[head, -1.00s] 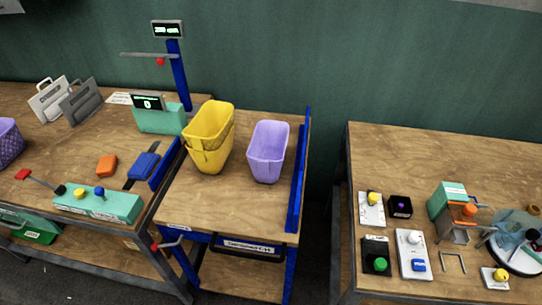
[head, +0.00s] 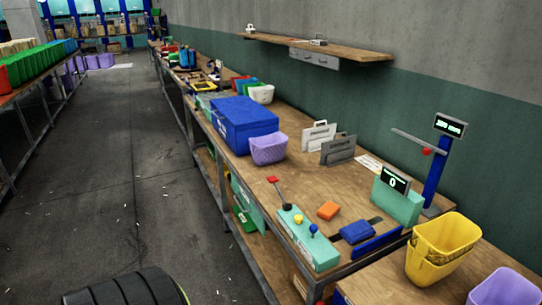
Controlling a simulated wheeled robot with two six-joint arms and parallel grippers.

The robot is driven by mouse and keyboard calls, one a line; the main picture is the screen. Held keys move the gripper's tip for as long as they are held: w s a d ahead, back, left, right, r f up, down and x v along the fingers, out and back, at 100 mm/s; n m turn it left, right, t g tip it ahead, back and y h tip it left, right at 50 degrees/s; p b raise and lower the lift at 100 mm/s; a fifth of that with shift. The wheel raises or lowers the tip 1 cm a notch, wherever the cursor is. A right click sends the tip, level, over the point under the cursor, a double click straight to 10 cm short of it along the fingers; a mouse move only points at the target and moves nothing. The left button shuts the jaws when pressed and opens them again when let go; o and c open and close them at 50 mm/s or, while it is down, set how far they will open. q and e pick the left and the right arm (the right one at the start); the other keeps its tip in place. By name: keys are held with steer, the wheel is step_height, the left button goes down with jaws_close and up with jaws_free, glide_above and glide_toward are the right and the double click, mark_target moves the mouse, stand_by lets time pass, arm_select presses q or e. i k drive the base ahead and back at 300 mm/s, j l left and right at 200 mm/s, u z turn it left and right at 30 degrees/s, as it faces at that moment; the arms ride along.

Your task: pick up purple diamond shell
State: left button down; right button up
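I cannot make out a purple diamond shell in the head view. The purple things I see are containers: a lattice-sided purple basket (head: 268,150) beside the blue box on the long bench, a smooth purple bin (head: 505,289) cut off at the lower right corner, and several purple bins (head: 97,62) on the floor far away at left. Neither of my grippers is in view.
The long wooden bench (head: 300,185) holds a blue box (head: 243,122), grey holders (head: 338,150), a teal control box with a lever (head: 308,236) and a display post (head: 437,170). Yellow bins (head: 442,246) stand lower right.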

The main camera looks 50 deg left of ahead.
mark_target(269, 149)
steer(key=u, duration=1.7)
